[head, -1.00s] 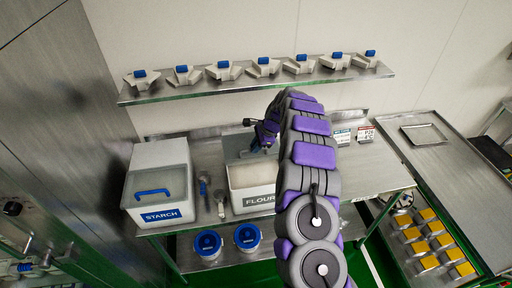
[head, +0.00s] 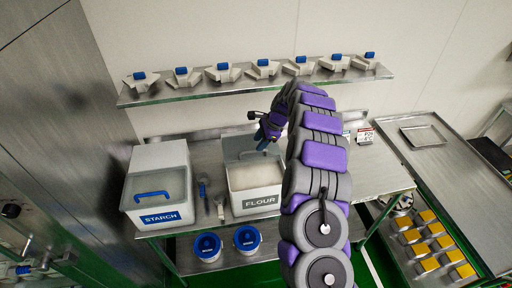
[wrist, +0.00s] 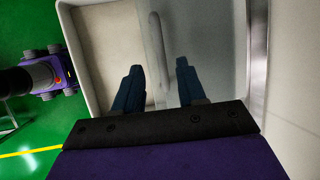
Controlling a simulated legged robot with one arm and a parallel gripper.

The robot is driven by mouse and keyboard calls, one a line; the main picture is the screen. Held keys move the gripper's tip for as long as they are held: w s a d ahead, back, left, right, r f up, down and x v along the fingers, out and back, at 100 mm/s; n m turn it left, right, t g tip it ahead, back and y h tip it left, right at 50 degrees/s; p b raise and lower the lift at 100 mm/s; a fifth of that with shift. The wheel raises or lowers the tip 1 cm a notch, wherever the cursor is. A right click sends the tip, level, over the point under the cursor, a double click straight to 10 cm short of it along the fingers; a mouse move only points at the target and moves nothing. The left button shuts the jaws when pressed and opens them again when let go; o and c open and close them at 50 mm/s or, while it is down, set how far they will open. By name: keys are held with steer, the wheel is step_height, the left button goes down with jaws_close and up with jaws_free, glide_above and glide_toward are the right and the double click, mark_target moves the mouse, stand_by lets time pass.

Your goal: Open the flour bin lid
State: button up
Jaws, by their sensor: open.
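The flour bin (head: 258,203) is a white box labelled FLOUR on the table. Its pale contents (head: 255,174) show through the open front part. A grey, see-through lid panel (head: 238,148) stands toward the back of the bin. In the wrist view the lid panel (wrist: 215,45) covers the right part of the bin, with a rounded ridge along it. The bin's rim (wrist: 82,50) shows on the left. My gripper (head: 265,146) is over the back of the bin. Its two fingers (wrist: 158,70) are apart with nothing held between them. Whether they touch the lid I cannot tell.
A closed starch bin (head: 160,190) with a blue handle stands to the left. Small tools (head: 211,198) lie between the bins. A wall shelf (head: 255,83) with several metal parts runs above. Two blue-lidded tubs (head: 208,246) stand below.

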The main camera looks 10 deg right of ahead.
steer(key=v, duration=1.2)
steer(key=shift+d+r, duration=0.15)
steer(key=shift+r, duration=0.05)
steer(key=s+a+r+n+g+h+b, duration=0.1)
steer(key=s+a+n+b, duration=0.35)
steer(key=s, duration=0.65)
steer(key=s+a+r+n+g+b, duration=0.1)
steer(key=s+a+n+b, duration=0.35)
steer(key=s, duration=0.75)
steer(key=s+d+f+n+g+h+b, duration=0.1)
steer(key=s+f+n, duration=0.3)
steer(key=s, duration=1)
steer(key=s+f+n+g+h+b, duration=0.1)
steer(key=s+f+n+b, duration=0.3)
steer(key=s, duration=1.1)
step_height(320, 180, down, 3)
steer(key=shift+d+f+n+h+b, duration=0.15)
steer(key=shift+d+n+h+b, duration=0.2)
steer(key=shift+h, duration=0.45)
